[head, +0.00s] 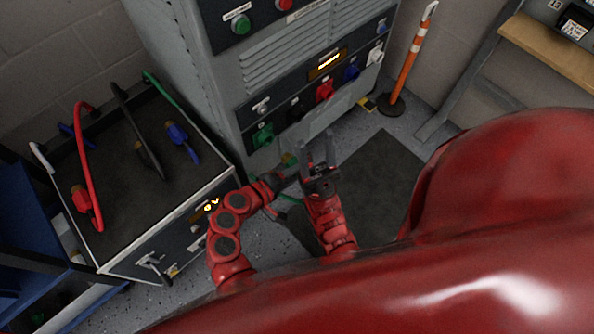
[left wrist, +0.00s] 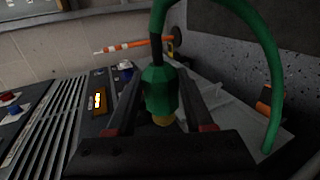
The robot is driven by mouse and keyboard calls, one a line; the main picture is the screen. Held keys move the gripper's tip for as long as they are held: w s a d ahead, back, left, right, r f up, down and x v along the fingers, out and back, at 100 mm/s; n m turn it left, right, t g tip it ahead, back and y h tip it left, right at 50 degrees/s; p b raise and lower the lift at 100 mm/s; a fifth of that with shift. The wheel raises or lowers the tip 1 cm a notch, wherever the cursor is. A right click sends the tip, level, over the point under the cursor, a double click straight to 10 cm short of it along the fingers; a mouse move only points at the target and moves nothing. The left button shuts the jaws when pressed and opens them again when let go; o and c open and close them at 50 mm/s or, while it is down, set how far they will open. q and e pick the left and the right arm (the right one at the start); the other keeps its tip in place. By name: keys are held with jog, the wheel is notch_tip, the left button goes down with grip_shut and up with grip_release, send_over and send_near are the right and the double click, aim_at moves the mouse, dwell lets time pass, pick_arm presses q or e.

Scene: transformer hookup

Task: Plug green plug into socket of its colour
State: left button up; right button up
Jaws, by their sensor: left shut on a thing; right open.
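The green plug (left wrist: 160,90) is between the fingers of my left gripper (left wrist: 158,105) in the left wrist view, its green cable looping up and over to the right. A yellowish tip shows at its lower end. In the head view my left gripper (head: 285,176) is low in front of the cabinet, partly hidden by the right one; only a little of the plug shows there. The green socket (head: 263,136) is on the cabinet's lower panel, above and left of the left gripper, apart from the plug. My right gripper (head: 318,163) is open and empty beside it.
The grey cabinet (head: 225,90) also bears black, red (head: 325,90), blue (head: 352,71) and white sockets. A cart (head: 185,225) at left carries red (head: 83,200), black and blue (head: 181,140) plugs with cables. An orange post (head: 408,62) stands right of the cabinet. A dark mat (head: 375,185) lies in front.

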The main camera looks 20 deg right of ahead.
pick_arm(q)
jog(key=shift+r, duration=0.1)
jog(key=shift+w+a, duration=0.1)
jog(key=shift+w, duration=0.1)
jog(key=shift+w+a+b, duration=0.35)
jog(key=shift+w, duration=0.6)
jog(key=shift+w+a+b, duration=0.3)
jog(key=shift+w, duration=0.6)
jog(key=shift+w+a, duration=0.3)
jog(key=shift+w, duration=0.5)
jog(key=shift+w+a+b, duration=0.3)
jog(key=shift+w+b, duration=0.05)
jog(key=shift+w, duration=0.45)
jog(key=shift+w+a+b, duration=0.25)
jog(key=shift+w+b, duration=0.1)
jog(key=shift+w, duration=0.4)
jog(key=o, duration=1.6)
jog(key=shift+c, duration=0.2)
